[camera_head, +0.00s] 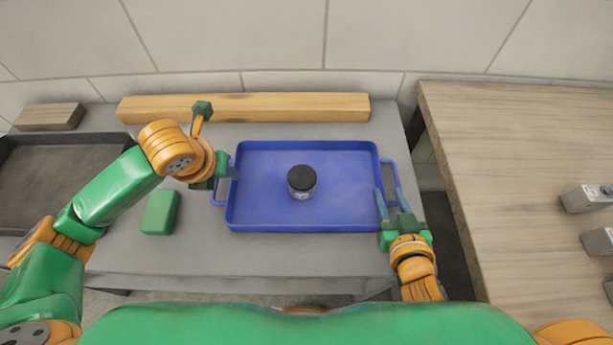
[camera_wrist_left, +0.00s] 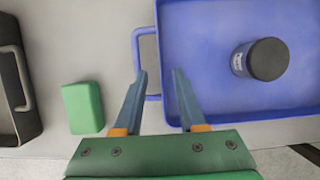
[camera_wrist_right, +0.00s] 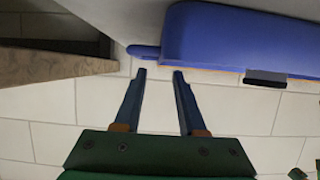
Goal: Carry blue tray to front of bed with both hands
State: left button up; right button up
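The blue tray (camera_head: 265,210) lies flat on a grey table, with a loop handle at each short side. A jar with a black lid (camera_head: 302,182) stands in it, and shows in the left wrist view (camera_wrist_left: 262,60). My left gripper (camera_head: 225,170) is open at the tray's left handle (camera_wrist_left: 137,50); its fingers lie to either side of part of that handle. My right gripper (camera_head: 388,192) is open at the right end of the tray. In the right wrist view the right handle (camera_wrist_right: 145,50) lies just beyond the fingertips. Contact cannot be told.
A green block (camera_head: 160,212) lies left of the tray. A dark tray (camera_head: 30,190) and a wooden block (camera_head: 50,117) are further left. A long wooden beam (camera_head: 245,107) lies behind. A wooden table (camera_head: 510,150) with grey metal objects (camera_head: 586,197) stands right, across a gap.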

aim_at(231, 180)
pick_arm(q)
jog(key=shift+s+r, duration=0.1)
jog(key=shift+s, duration=0.2)
pick_arm(e)
jog(key=shift+s+r, duration=0.1)
jog(key=shift+s, duration=0.15)
pick_arm(q)
jog(key=shift+f, duration=0.2)
pick_arm(e)
jog(key=shift+w, duration=0.15)
pick_arm(q)
jog(key=x, duration=0.7)
jog(key=shift+w+r, duration=0.1)
jog(key=shift+w, duration=0.05)
pick_arm(e)
jog(key=x, duration=0.7)
pick_arm(q)
grip_shut()
pick_arm(e)
grip_shut()
pick_arm(q)
jog(key=shift+w+r, duration=0.1)
